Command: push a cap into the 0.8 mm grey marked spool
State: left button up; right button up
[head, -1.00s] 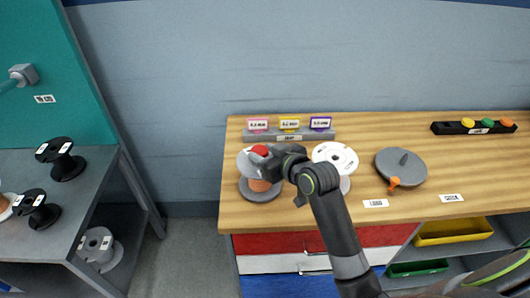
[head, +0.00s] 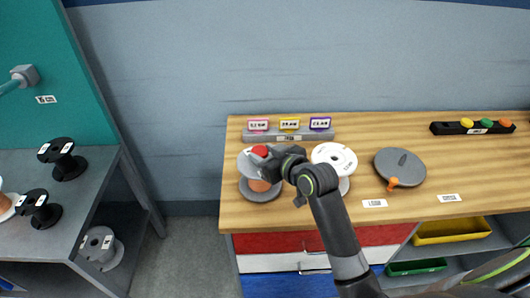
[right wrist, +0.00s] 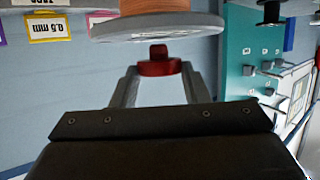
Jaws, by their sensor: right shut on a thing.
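A grey spool (head: 247,165) with orange filament stands upright at the left end of the wooden bench. My right gripper (head: 264,153) is over its top flange, shut on a red cap (head: 260,151). In the right wrist view the red cap (right wrist: 160,66) sits between the fingertips, its narrow stub facing the spool's flange (right wrist: 150,30). No 0.8 mm mark on this spool is legible. The spool's centre hole is hidden. My left gripper is out of view.
A white spool (head: 335,157) stands close right of my right gripper. A grey disc with an orange knob (head: 399,167) lies farther right. A black cap rack (head: 450,128) is at the back right. A tag holder (head: 262,136) stands behind the grey spool. Black spools (head: 62,159) sit on the left shelf.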

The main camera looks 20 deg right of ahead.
jog(key=shift+f, duration=0.15)
jog(key=shift+f+b, duration=0.8)
jog(key=shift+f, duration=0.35)
jog(key=shift+s+f, duration=0.15)
jog(key=shift+f, duration=0.2)
dwell(0.4)
jog(key=o, duration=1)
jog(key=shift+o, duration=0.2)
jog(key=shift+s, duration=0.1)
jog(key=r+v, duration=0.1)
jog(key=v, duration=1.6)
jog(key=shift+d, duration=0.15)
